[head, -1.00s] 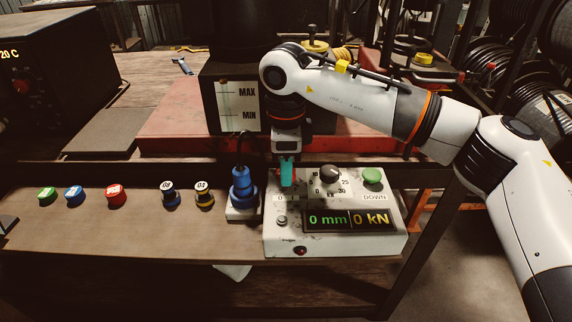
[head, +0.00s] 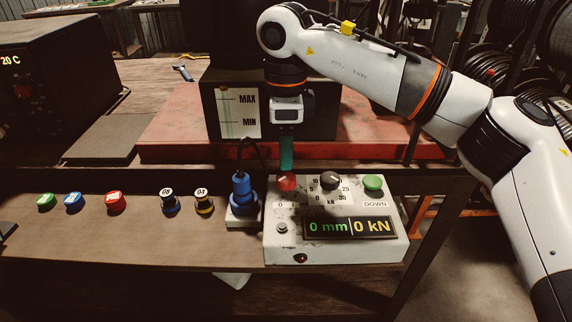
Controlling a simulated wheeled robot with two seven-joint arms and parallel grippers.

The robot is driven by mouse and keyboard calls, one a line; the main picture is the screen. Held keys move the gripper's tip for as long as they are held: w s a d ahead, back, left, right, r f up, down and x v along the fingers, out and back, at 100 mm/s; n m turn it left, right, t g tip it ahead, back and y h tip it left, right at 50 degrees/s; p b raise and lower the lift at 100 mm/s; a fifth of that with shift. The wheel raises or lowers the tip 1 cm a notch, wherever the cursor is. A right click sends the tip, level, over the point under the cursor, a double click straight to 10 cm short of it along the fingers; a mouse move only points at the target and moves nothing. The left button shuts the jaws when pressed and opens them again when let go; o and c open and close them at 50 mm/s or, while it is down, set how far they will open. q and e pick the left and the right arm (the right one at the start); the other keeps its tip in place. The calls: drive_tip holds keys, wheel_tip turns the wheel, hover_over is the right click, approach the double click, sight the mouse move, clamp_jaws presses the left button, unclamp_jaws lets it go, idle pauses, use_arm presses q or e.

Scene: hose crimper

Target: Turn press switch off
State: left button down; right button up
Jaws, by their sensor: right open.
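The press control box (head: 340,250) is pale and worn, and stands at the right end of the shelf. Its lit display (head: 349,227) reads 0 mm and 0 kN. A red switch (head: 287,184) sits at its back left, with a black dial (head: 330,180) and a green DOWN button (head: 373,183) to the right. My right gripper (head: 286,167) points down just above and behind the red switch. It is open and empty, its teal fingers overlapping in this view. I cannot tell whether the tips touch the switch. My left gripper is not in view.
A blue plug (head: 241,188) stands in a socket left of the box. Several caps and dies, including a red one (head: 116,201), line the shelf (head: 140,235). The red press base (head: 180,135) and its MAX/MIN gauge (head: 238,112) stand behind.

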sight(286, 176)
wheel_tip(286, 176, up, 5)
drive_tip(key=shift+r, duration=0.2)
